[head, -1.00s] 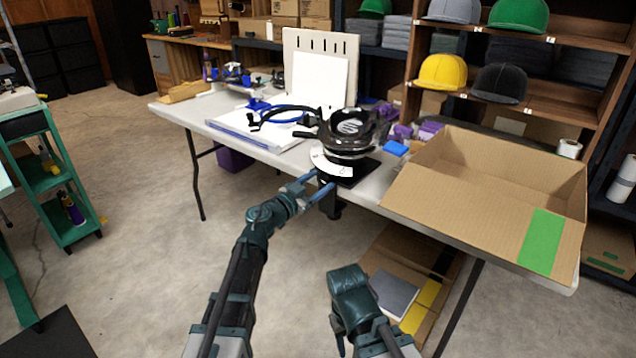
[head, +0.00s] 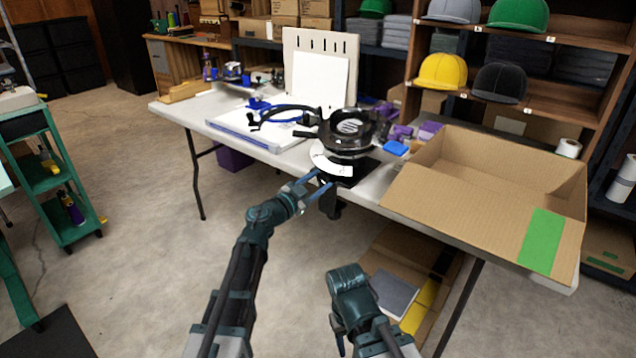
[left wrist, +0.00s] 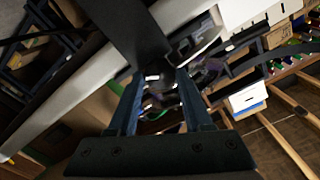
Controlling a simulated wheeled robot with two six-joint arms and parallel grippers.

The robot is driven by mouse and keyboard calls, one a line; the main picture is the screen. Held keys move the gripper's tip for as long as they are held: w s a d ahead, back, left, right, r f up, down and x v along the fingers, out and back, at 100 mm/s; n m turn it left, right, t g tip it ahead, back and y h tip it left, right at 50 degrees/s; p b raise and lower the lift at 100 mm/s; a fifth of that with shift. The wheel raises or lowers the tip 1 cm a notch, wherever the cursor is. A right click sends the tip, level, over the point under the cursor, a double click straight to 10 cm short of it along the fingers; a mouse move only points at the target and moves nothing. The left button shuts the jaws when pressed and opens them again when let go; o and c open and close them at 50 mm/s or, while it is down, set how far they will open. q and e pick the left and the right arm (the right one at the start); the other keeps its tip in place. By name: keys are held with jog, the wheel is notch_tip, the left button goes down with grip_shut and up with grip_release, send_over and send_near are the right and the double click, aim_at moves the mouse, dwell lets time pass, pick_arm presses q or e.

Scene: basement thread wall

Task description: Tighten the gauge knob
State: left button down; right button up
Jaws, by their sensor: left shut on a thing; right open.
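A black device with a round ring top (head: 352,128) and a white curved scale plate (head: 328,160) is mounted at the table's front edge. My left gripper (head: 314,182) reaches up to the device's front, just below the white plate. It is shut on a small part there, which I take to be the gauge knob; the fingers hide most of it. In the left wrist view, a small dark, shiny piece (left wrist: 156,80) shows between the blue fingertips. My right gripper (head: 340,338) is open, low in front of the table and apart from the device; its fingers are mostly hidden.
The white table (head: 215,128) holds an open cardboard box (head: 490,190) on the right, blue and purple items, and a pegboard stand (head: 345,45) behind. A second box (head: 405,290) lies under the table. A green cart (head: 60,175) stands left. The floor between is clear.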

pick_arm(q)
jog(key=m, duration=0.5)
jog(key=shift+s+d+f+m, duration=0.1)
jog(key=shift+s+m, duration=0.1)
jog(key=shift+m, duration=0.1)
jog(key=m, duration=0.5)
jog(key=shift+s+d+f+m, duration=0.1)
jog(key=shift+m, duration=0.3)
jog(key=shift+c, duration=2.4)
grip_release()
jog(key=shift+f, duration=0.1)
jog(key=shift+o, duration=0.8)
jog(key=v, duration=1.3)
jog(key=shift+s+a, duration=0.2)
jog(key=shift+a, duration=0.1)
